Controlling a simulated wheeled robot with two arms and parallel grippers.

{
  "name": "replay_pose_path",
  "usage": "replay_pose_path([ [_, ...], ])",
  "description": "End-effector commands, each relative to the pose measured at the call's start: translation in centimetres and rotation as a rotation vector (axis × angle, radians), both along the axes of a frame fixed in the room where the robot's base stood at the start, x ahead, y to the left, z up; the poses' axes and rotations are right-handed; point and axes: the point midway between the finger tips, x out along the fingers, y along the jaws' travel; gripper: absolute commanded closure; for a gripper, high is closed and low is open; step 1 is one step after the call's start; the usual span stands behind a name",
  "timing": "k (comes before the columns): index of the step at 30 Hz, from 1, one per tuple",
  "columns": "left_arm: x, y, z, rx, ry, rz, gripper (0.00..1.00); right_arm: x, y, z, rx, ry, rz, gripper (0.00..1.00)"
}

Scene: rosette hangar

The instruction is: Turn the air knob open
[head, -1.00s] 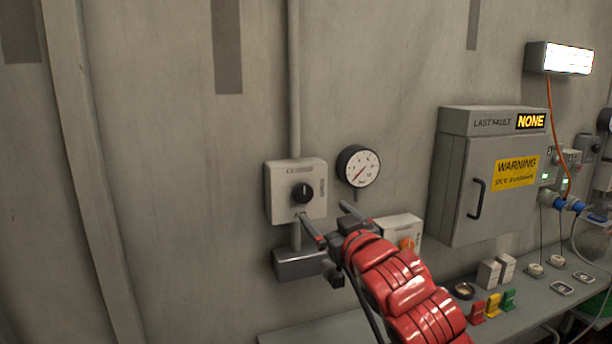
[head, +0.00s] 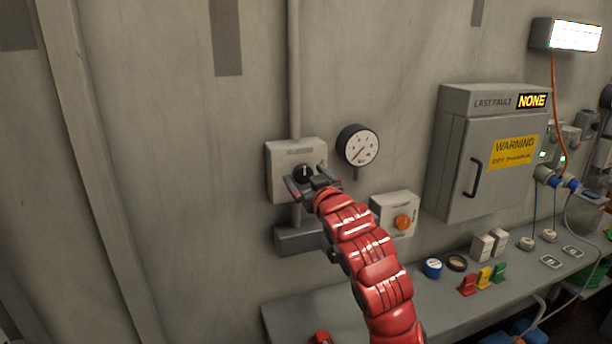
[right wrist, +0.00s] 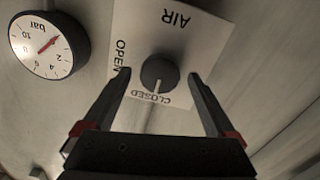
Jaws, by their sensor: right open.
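The air knob (head: 303,173) is a round black dial on a pale grey wall box (head: 283,157). In the right wrist view the knob (right wrist: 160,74) has a white pointer line aimed at the word CLOSED; OPEN is printed off to one side. My right gripper (head: 305,187) is at the front of the box, and in the wrist view its open fingers (right wrist: 160,82) stand on either side of the knob, with gaps. No contact shows. The pressure gauge (head: 358,145) beside it has a red needle and also shows in the wrist view (right wrist: 48,45). My left gripper is not in view.
A box with an orange knob (head: 403,222) is on the wall to the right. Beyond it hangs a grey cabinet (head: 455,190) with a handle. The wall left of the air box is clear.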

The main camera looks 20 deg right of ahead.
Motion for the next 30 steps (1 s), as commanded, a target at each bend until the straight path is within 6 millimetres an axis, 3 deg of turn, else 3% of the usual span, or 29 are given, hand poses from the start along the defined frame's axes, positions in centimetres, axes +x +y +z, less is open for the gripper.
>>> replay_pose_path([
  [3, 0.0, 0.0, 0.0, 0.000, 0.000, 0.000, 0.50, 0.0, 0.0, 0.0, 0.000, 0.000, 0.000, 0.09],
  [17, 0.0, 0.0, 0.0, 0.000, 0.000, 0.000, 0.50, 0.0, 0.0, 0.0, 0.000, 0.000, 0.000, 0.92],
  [23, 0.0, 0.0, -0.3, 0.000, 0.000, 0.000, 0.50, 0.0, 0.0, -0.1, 0.011, 0.000, 0.000, 0.94],
  [30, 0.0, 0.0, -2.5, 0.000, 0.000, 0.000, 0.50, -0.1, -0.1, -0.3, 0.095, 0.000, 0.001, 0.94],
])
